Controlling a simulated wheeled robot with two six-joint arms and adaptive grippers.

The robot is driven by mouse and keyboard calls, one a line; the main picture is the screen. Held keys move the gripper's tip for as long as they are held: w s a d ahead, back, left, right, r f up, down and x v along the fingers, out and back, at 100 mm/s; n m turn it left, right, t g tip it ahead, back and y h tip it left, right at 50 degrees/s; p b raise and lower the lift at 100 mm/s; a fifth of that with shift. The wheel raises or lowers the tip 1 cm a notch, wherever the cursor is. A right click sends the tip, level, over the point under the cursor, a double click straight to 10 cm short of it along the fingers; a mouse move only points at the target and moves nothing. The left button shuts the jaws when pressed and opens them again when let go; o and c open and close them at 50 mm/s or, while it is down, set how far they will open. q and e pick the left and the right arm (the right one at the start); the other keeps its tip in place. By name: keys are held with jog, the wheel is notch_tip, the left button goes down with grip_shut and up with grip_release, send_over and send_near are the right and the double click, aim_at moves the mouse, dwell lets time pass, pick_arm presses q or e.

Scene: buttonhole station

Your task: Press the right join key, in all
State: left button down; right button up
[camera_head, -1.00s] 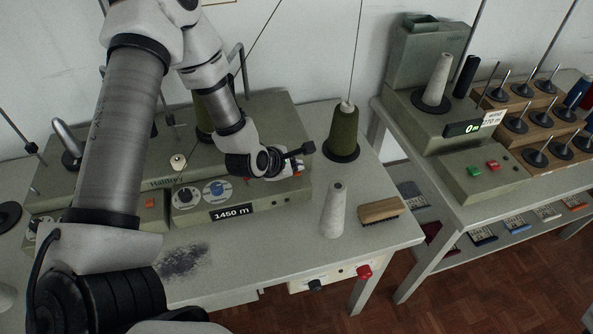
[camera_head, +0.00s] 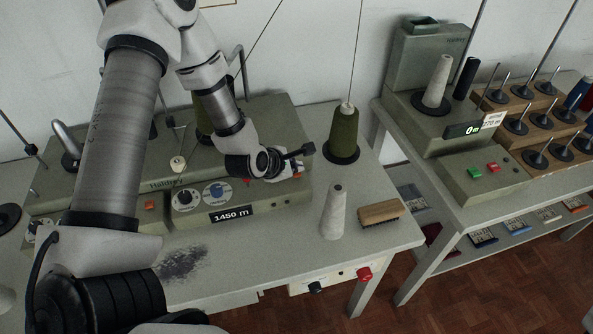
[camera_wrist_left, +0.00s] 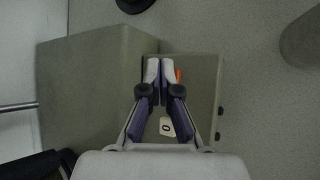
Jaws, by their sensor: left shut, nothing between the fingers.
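My left gripper (camera_head: 298,168) is shut and empty above the right end of the grey-green winding machine (camera_head: 285,196). In the left wrist view the gripper (camera_wrist_left: 160,70) points down over the machine's front box (camera_wrist_left: 204,100). An orange key (camera_wrist_left: 178,76), apparently the right join key, shows just right of the fingertips and is partly hidden by them. I cannot tell whether they touch it. Another orange key (camera_head: 150,205) is on the left part of the machine. My right gripper is out of view.
A green cone (camera_head: 343,135), a pale cone (camera_head: 334,212) and a wooden brush (camera_head: 380,212) stand or lie right of the machine. A display (camera_head: 233,214) reads 1450 m. A second table (camera_head: 432,240) at right bears another winder (camera_head: 470,180).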

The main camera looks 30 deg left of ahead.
aim_at(295, 174)
pick_arm(q)
jog(key=shift+r, duration=0.55)
jog(key=shift+r, duration=0.1)
jog(key=shift+r+p, duration=1.9)
jog(key=shift+r, duration=0.55)
jog(key=shift+f, duration=0.1)
